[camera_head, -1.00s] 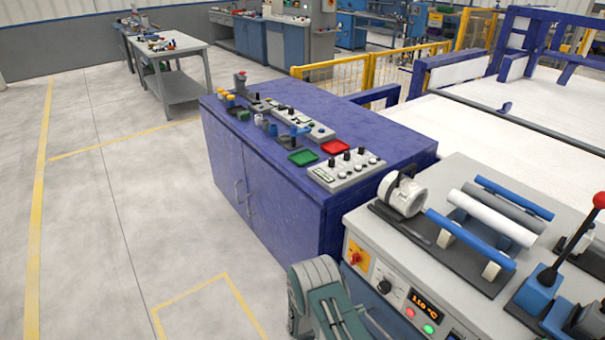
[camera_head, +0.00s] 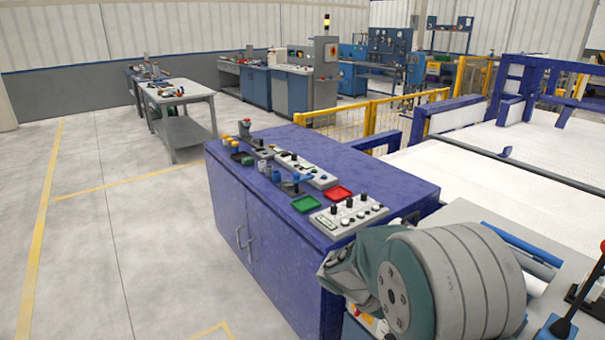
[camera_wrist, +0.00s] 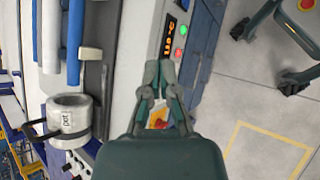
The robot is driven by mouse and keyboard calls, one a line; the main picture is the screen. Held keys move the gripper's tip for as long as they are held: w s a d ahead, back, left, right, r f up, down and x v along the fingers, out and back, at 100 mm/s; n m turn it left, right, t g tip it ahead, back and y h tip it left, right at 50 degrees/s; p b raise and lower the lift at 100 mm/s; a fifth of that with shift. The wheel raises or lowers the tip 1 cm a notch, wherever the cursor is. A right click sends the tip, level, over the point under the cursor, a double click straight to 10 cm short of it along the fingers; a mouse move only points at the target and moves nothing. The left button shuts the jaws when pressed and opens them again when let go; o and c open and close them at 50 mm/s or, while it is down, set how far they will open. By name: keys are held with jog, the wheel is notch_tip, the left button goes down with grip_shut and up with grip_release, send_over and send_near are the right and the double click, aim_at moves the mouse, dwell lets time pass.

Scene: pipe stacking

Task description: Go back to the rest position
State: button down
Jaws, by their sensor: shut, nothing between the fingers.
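My gripper (camera_wrist: 160,75) shows in the wrist view with its two fingertips together and nothing between them. It hangs over the front edge of the grey machine bench, near the display and buttons. In the head view my arm covers much of that bench, and the fingers cannot be made out. On the bench lie blue pipes (camera_wrist: 74,40), a white pipe (camera_wrist: 51,35) and a grey pipe on a rack; a blue pipe (camera_head: 520,243) also shows in the head view. A white cylindrical pot (camera_wrist: 68,118) stands beside the rack in the wrist view.
A blue cabinet (camera_head: 265,220) with control panels, a green tray (camera_head: 305,204) and a red tray (camera_head: 338,192) stands left of the bench. A grey worktable (camera_head: 185,130) stands further back. Yellow railing (camera_head: 375,115) runs behind the cabinet. The floor at left is clear.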

jog(key=s+a+r+m+t+y, duration=0.3)
jog(key=s+r+m+y, duration=0.1)
jog(key=s+r, duration=0.3)
jog(key=s+a+r+m+t+y, duration=0.2)
jog(key=s+r+m+t+y, duration=0.2)
jog(key=s+r, duration=0.4)
jog(key=s+y, duration=0.1)
jog(key=s, duration=0.3)
jog(key=shift+s+a+r+y, duration=0.25)
jog(key=shift+s+a+y, duration=0.05)
jog(key=shift+a, duration=0.1)
